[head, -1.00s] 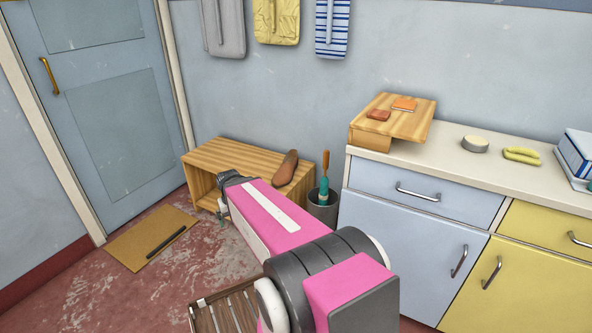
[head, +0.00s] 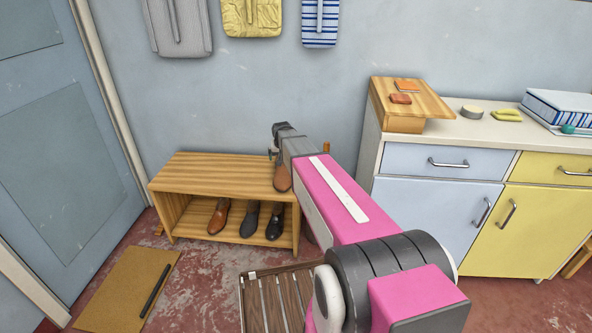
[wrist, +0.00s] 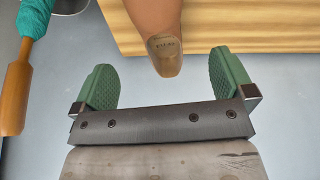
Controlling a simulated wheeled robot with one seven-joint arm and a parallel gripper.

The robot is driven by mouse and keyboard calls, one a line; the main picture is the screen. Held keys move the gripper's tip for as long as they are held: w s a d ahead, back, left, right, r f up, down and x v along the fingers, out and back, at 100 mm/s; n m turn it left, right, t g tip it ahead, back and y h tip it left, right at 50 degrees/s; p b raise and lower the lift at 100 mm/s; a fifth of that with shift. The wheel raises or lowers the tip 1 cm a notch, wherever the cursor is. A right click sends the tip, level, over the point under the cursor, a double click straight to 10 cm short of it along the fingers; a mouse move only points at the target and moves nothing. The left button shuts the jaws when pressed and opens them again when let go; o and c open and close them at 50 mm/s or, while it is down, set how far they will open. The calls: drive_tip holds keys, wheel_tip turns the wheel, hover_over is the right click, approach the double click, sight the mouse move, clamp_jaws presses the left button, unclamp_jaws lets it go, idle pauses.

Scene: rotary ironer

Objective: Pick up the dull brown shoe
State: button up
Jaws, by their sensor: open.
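A dull brown shoe (head: 282,178) lies on top of the wooden shoe rack (head: 195,166), near its right end, partly hidden by my arm. In the wrist view the brown shoe (wrist: 160,22) reaches in from the top edge, its near end bearing small print. My gripper (head: 277,148) is over the rack's right end in the head view. In the wrist view my gripper (wrist: 164,76) is open, with green ribbed pads apart. The shoe's near end lies between and just ahead of the pad tips, with gaps on both sides and nothing held.
Several other shoes, including a tan-brown one (head: 219,217), stand inside the rack. A wooden-handled brush (wrist: 16,95) is left of my gripper in the wrist view. A slatted crate (head: 280,300) and a mat (head: 125,290) lie on the floor. Cabinets (head: 440,195) stand to the right.

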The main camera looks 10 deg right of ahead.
sight(283, 167)
drive_tip(key=shift+w+d, duration=0.3)
drive_tip(key=shift+w, duration=0.05)
drive_tip(key=shift+w+d+f, duration=0.1)
drive_tip(key=shift+d+f, duration=0.05)
drive_tip(key=shift+f, duration=0.1)
drive_tip(key=x, duration=0.4)
drive_tip(key=shift+w+d+f, duration=0.1)
drive_tip(key=shift+f, duration=0.15)
drive_tip(key=shift+a+x, duration=0.15)
drive_tip(key=shift+x, duration=1.25)
drive_tip(key=shift+a+x, duration=0.2)
drive_tip(key=shift+x, duration=1.2)
drive_tip(key=c, duration=1.2)
